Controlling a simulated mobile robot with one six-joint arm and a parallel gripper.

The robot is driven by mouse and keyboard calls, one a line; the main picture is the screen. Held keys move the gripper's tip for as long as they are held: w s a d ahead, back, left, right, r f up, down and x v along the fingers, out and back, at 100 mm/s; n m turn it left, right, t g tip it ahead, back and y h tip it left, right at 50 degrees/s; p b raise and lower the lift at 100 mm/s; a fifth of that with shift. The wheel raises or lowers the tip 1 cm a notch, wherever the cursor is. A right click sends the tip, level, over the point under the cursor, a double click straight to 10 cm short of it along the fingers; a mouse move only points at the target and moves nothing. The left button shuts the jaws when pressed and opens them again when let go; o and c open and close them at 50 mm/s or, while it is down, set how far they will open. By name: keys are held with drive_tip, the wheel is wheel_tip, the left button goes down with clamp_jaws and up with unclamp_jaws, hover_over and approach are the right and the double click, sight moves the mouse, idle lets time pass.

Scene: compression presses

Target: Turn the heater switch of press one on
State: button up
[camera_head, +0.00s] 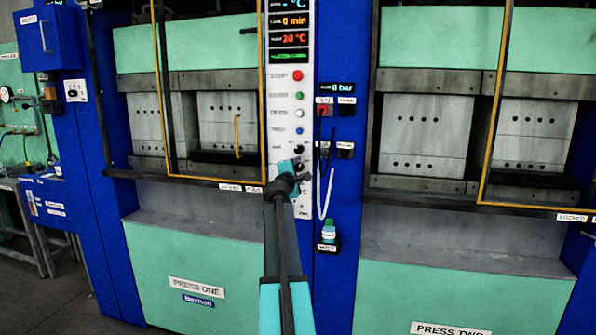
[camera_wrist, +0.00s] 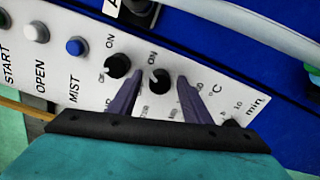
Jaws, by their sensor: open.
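The narrow white control panel of press one (camera_head: 283,105) stands to the right of that press. In the wrist view two black rotary switches sit side by side on it, a left switch (camera_wrist: 117,65) and a right switch (camera_wrist: 159,79), each with an ON label. Their name labels are partly hidden by my fingers, so I cannot tell which is the heater switch. My gripper (camera_wrist: 160,76) is open, its two purple fingers on either side of the right switch. In the head view my gripper (camera_head: 297,167) is at the panel's lower part and hides some of it.
Above the switches are a blue MIST button (camera_wrist: 75,46), a white OPEN button (camera_wrist: 36,32) and a red button (camera_head: 297,75). Another dark knob (camera_wrist: 231,124) lies beyond my right finger. A white hose (camera_head: 328,190) and a small bottle (camera_head: 329,231) are right of the panel.

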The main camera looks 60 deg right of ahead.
drive_tip(key=shift+a, duration=0.2)
drive_tip(key=b+v, duration=0.1)
drive_tip(key=v, duration=1.2)
drive_tip(key=shift+a, duration=0.2)
drive_tip(key=shift+s, duration=0.1)
idle(0.4)
